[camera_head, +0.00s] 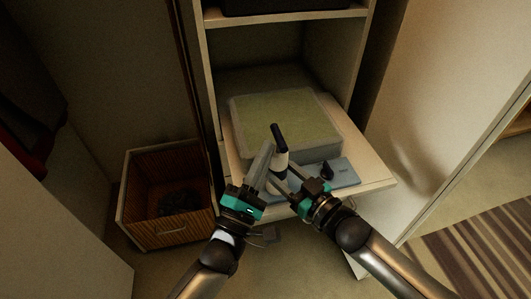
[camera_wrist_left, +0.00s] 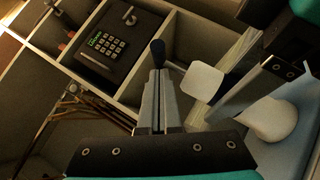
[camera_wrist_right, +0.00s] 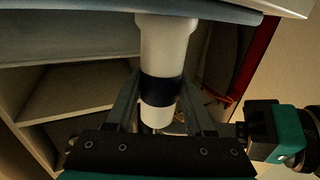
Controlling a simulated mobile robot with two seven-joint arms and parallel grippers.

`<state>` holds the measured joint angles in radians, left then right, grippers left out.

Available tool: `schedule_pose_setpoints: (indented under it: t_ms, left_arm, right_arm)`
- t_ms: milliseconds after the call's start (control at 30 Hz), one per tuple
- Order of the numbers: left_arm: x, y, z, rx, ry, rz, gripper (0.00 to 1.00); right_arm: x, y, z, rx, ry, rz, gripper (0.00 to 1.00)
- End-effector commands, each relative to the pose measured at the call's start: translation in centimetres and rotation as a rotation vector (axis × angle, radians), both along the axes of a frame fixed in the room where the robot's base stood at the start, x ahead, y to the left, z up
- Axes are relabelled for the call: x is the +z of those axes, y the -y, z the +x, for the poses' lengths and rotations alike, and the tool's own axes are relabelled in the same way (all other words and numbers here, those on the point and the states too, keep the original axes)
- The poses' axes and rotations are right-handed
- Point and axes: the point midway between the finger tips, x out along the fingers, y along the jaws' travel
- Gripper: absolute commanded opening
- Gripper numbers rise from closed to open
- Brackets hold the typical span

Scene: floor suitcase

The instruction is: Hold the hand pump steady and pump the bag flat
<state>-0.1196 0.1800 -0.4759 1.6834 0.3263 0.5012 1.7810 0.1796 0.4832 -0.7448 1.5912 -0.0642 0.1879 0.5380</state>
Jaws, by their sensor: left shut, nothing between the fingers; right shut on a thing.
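The hand pump (camera_head: 280,158) stands upright on a blue-grey board at the front of the shelf. It has a white body and a black top. My right gripper (camera_head: 285,182) is shut around its body; the right wrist view shows the fingers either side of the white cylinder (camera_wrist_right: 163,50) with its black band. My left gripper (camera_head: 266,150) is shut and empty, close beside the pump's upper part. In the left wrist view its fingers (camera_wrist_left: 157,85) are together. The clear bag (camera_head: 300,112), with greenish contents, lies behind the pump and still looks thick.
A wicker-lined box (camera_head: 170,225) stands on the floor to the left. Cabinet walls flank the shelf. A keypad safe (camera_wrist_left: 108,40) shows in a compartment. A striped rug (camera_head: 475,255) lies at right.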

Motion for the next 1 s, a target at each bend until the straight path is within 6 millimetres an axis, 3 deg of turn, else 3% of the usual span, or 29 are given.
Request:
schedule_pose_setpoints:
  t_ms: [367, 700, 1000]
  left_arm:
    - [0.2, 0.1, 0.0, 0.0, 0.001, 0.0, 0.0]
    - [3.8, 0.1, 0.0, 0.0, 0.003, -0.003, 0.0]
    - [4.5, 0.1, 0.0, -0.001, 0.005, -0.001, 0.0]
  right_arm:
    - [0.1, 0.0, 0.0, 0.0, 0.001, 0.001, 0.0]
    - [0.0, 0.0, 0.0, 0.001, 0.001, -0.001, 0.0]
    - [-0.1, -0.1, -0.1, 0.001, -0.001, -0.003, 0.0]
